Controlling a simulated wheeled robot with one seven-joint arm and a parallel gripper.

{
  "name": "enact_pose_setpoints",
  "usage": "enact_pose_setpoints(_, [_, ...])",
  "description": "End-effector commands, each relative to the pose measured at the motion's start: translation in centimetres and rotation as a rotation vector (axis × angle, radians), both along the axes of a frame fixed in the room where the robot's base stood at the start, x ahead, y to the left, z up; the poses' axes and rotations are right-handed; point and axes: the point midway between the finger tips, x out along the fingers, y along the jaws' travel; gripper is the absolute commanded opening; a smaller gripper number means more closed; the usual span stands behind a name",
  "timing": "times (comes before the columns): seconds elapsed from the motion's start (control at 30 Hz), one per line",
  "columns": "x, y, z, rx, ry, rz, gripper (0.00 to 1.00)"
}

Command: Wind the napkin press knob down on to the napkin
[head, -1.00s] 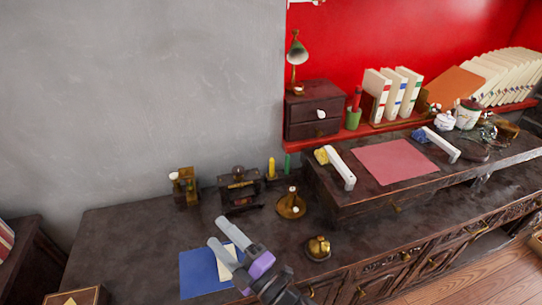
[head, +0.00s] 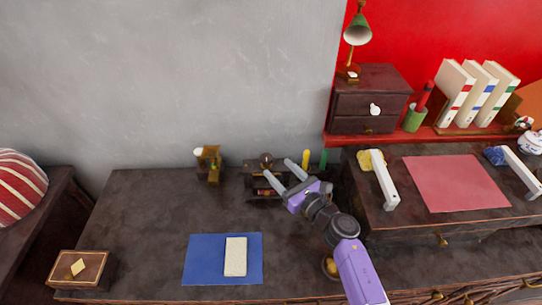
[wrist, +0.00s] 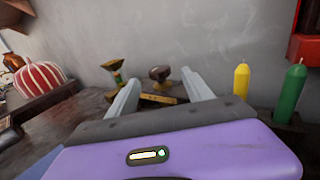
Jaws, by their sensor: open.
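The napkin press (head: 250,190) is a small dark stand with brass parts at the back of the dark desk, against the grey wall. Its round brown knob (head: 265,158) tops it and also shows in the wrist view (wrist: 160,73). My gripper (head: 279,168) is open and empty in front of the press. In the wrist view the knob appears between and beyond the two fingertips, with no contact visible. My gripper and arm hide part of the press. I cannot make out a napkin in it.
Yellow (wrist: 241,80) and green (wrist: 292,92) candles stand close to the right of the press. A brass item (head: 209,165) stands left of it. A blue mat (head: 205,260) with a cream card (head: 236,257) lies in front. The desk's left part is mostly clear.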

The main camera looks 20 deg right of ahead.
Motion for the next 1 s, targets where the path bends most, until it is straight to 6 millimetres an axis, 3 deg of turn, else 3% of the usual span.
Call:
enact_pose_setpoints(0.4, [5.8, 1.6, 0.0, 0.002, -0.001, 0.001, 0.59])
enact_pose_setpoints(0.87, [6.9, 1.9, 0.1, 0.004, 0.0, -0.001, 0.59])
enact_pose_setpoints(1.0, [6.9, 1.9, 0.1, 0.004, 0.0, -0.001, 0.32])
